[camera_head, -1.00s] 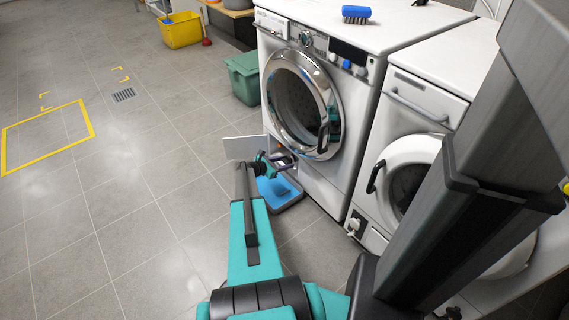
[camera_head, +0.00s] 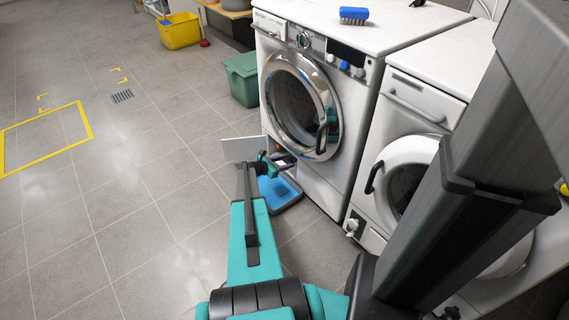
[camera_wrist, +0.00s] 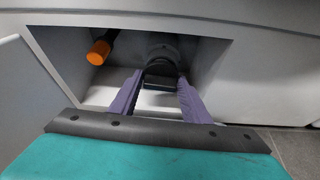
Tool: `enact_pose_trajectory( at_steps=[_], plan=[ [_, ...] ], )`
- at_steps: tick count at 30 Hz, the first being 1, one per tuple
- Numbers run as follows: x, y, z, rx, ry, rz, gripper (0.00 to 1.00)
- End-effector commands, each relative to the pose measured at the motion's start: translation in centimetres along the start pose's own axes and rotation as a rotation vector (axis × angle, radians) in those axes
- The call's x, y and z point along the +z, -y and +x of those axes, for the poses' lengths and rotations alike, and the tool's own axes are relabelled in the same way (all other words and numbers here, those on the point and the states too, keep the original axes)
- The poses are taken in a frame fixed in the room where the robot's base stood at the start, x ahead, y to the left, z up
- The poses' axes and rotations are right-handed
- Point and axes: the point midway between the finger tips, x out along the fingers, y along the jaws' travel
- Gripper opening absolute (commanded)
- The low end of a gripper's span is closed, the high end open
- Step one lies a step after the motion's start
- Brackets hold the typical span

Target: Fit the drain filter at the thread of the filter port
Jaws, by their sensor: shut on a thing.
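The dark drain filter (camera_wrist: 158,82) is between the two purple fingers of my gripper (camera_wrist: 160,79), which is shut on its grip. It sits inside the open recess at the base of the washing machine (camera_head: 300,95). The round filter port (camera_wrist: 163,42) lies right behind it, at the back of the recess. The filter lines up roughly with the port; I cannot tell whether the threads touch or engage. In the head view my gripper (camera_head: 283,160) is small and partly hidden at the machine's lower front.
A dark hose with an orange cap (camera_wrist: 98,52) is at the recess's left. The open white flap (camera_head: 242,149) stands left of the recess. A blue tray (camera_head: 288,199) lies on the floor below. A second machine (camera_head: 400,170) stands to the right. The left floor is clear.

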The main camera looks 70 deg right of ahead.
Motion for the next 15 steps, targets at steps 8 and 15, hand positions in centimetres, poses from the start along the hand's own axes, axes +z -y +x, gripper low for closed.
enact_pose_trajectory(
  at_steps=[8,15],
  plan=[
    [0.24,-0.01,0.46,0.0,0.0,0.0,0.16],
    [0.39,0.0,0.83,-0.001,0.001,0.0,0.16]
  ],
)
